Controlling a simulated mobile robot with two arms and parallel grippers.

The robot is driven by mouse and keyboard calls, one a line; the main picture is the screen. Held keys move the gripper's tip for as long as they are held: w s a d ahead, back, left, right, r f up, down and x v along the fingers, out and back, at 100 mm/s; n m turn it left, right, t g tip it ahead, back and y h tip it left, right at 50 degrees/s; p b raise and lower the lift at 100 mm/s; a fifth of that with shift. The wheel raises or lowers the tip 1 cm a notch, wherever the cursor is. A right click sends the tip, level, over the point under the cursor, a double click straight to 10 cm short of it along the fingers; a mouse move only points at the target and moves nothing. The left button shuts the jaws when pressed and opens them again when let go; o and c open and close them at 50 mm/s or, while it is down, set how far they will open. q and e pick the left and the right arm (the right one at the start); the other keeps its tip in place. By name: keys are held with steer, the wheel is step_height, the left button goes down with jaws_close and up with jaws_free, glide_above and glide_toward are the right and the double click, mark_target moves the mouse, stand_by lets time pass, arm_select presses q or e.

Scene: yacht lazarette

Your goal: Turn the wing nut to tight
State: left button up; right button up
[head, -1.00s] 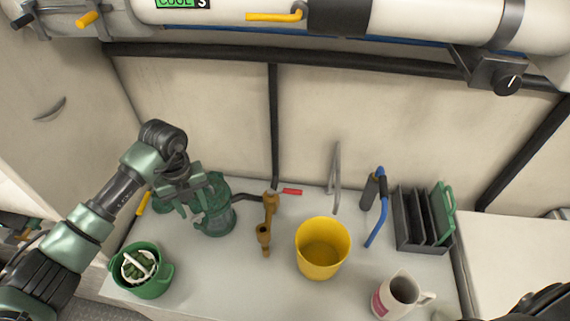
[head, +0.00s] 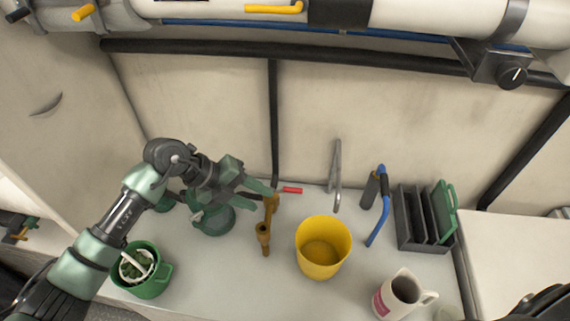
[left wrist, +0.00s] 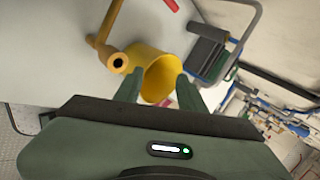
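My left gripper (head: 262,197) is beside the upper end of a brown bronze fitting (head: 264,236), above the counter. In the left wrist view its two green fingers (left wrist: 158,88) are apart with nothing between them; the fitting (left wrist: 112,57) is left of them. A dark green round fixture (head: 214,220) stands just left of the fitting, partly hidden by my left gripper and arm. I cannot make out a wing nut in either view. My right gripper is not in view; only a dark part of my right arm shows at the bottom right corner.
A yellow bucket (head: 309,262) stands right of the fitting. A red lever (head: 292,190) is behind. A green pot (head: 147,283) is front left, a mug (head: 395,296) front right. A blue-handled tool (head: 381,215) and dark rack (head: 409,232) are at right. Pipes run overhead.

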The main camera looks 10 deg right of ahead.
arm_select(q)
steer(key=s+d+r+n+t+h, duration=0.1)
steer(key=d+r+n+t+h, duration=0.1)
steer(key=d+r+h, duration=0.5)
steer(key=shift+r+n+t+h, duration=0.35)
steer(key=shift+r+h, duration=0.35)
steer(key=shift+r, duration=0.95)
